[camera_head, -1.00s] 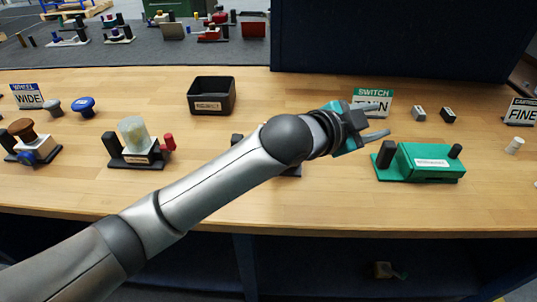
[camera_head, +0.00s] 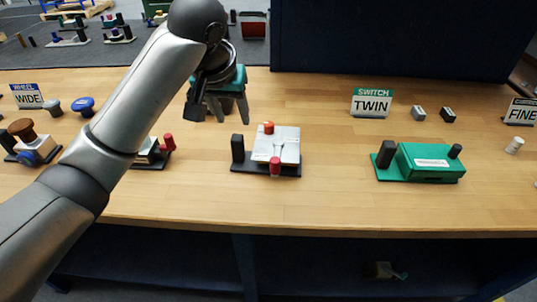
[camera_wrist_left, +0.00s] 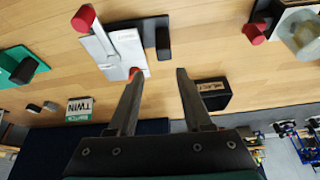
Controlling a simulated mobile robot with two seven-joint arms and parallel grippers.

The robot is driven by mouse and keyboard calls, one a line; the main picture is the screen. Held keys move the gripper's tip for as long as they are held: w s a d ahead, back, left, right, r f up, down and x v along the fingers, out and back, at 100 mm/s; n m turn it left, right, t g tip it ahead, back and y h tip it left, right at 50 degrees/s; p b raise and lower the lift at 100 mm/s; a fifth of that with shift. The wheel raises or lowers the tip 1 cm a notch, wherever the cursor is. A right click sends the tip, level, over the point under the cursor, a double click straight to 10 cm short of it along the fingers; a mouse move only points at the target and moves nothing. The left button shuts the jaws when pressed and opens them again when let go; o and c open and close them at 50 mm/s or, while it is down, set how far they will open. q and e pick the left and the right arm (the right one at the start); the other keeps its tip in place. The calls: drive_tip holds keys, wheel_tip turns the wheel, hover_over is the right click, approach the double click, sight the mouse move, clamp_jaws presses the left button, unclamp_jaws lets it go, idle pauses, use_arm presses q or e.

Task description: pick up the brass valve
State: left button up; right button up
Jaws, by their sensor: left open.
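No object is clearly recognisable as the brass valve. A small tan-brown piece with a pale green end (camera_head: 380,270) lies in the dark lower shelf under the tabletop; it is too dim and small to identify. My left gripper (camera_head: 228,112) is open and empty above the table, fingers pointing down, behind the white device with red knobs (camera_head: 286,143). In the left wrist view its two fingers (camera_wrist_left: 158,73) are apart with only bare wood between them, and the white device (camera_wrist_left: 122,48) lies beyond the left fingertip. My right gripper is not in view.
A green device (camera_head: 430,160) stands to the right, with the TWIN sign (camera_head: 371,103) behind it. The black bin (camera_wrist_left: 212,94) shows in the left wrist view, but my gripper mostly hides it in the head view. The tabletop's front edge overhangs the shelf.

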sight(237, 138)
use_arm(q)
drive_tip(key=shift+n, duration=0.3)
drive_tip(key=x, duration=0.7)
drive_tip(key=a+x, duration=0.1)
drive_tip(key=x, duration=0.3)
drive_tip(key=shift+s+f, duration=0.1)
drive_tip(key=shift+f, duration=0.35)
drive_tip(key=shift+c, duration=0.2)
drive_tip(key=c, duration=0.7)
clamp_jaws()
drive_tip(key=shift+d+r, duration=0.1)
drive_tip(key=shift+r, duration=0.05)
